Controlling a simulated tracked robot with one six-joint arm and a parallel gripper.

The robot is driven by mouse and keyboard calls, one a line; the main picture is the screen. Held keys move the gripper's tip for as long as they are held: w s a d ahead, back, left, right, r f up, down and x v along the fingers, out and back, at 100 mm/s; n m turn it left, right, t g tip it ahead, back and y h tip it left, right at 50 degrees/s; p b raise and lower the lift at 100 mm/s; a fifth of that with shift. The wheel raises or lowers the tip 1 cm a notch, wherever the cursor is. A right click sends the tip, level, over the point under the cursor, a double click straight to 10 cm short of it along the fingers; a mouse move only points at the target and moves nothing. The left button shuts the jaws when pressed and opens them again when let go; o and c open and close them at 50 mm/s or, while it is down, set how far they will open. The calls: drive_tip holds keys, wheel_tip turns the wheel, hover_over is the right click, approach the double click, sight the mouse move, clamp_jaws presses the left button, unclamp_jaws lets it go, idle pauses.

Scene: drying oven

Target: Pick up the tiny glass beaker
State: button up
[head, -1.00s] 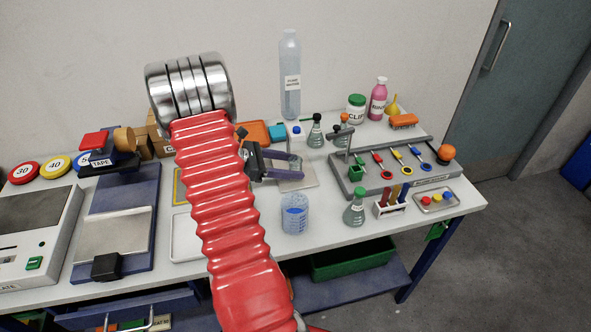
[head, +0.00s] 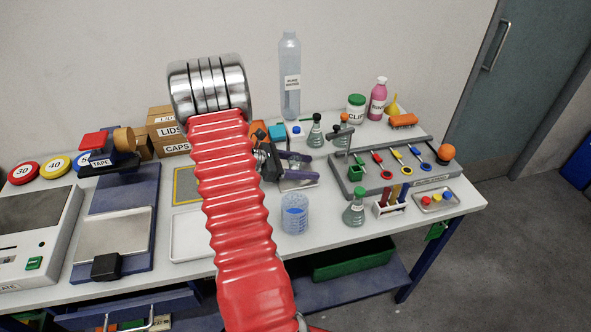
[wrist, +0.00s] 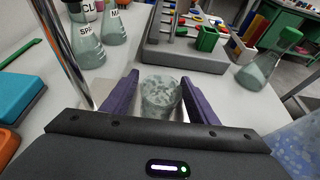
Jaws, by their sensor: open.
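In the head view my gripper (head: 312,167) is low over the table, pointing right, behind the larger beaker with blue liquid (head: 295,217). I cannot make out the tiny beaker clearly there.
The grey rack (head: 349,180) with colored spoons lies to the right. Green-capped flask (head: 354,213) and test-tube rack (head: 392,209) stand at the front right. Dark-stoppered flasks (wrist: 87,50) stand ahead and left in the wrist view. A tall clear bottle (head: 290,100) stands behind.

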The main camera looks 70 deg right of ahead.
drive_tip(key=shift+c, duration=0.4)
drive_tip(key=c, duration=1.2)
drive_tip(key=shift+o, duration=0.2)
drive_tip(key=shift+r, duration=0.1)
drive_tip(key=shift+r, duration=0.65)
drive_tip(key=w+a, duration=0.3)
drive_tip(key=w, duration=0.2)
drive_tip(key=w+a, duration=0.3)
drive_tip(key=w, duration=0.2)
drive_tip(key=w+a, duration=0.3)
drive_tip(key=w, duration=0.2)
drive_tip(key=shift+w+a, duration=0.1)
drive_tip(key=shift+w, duration=0.2)
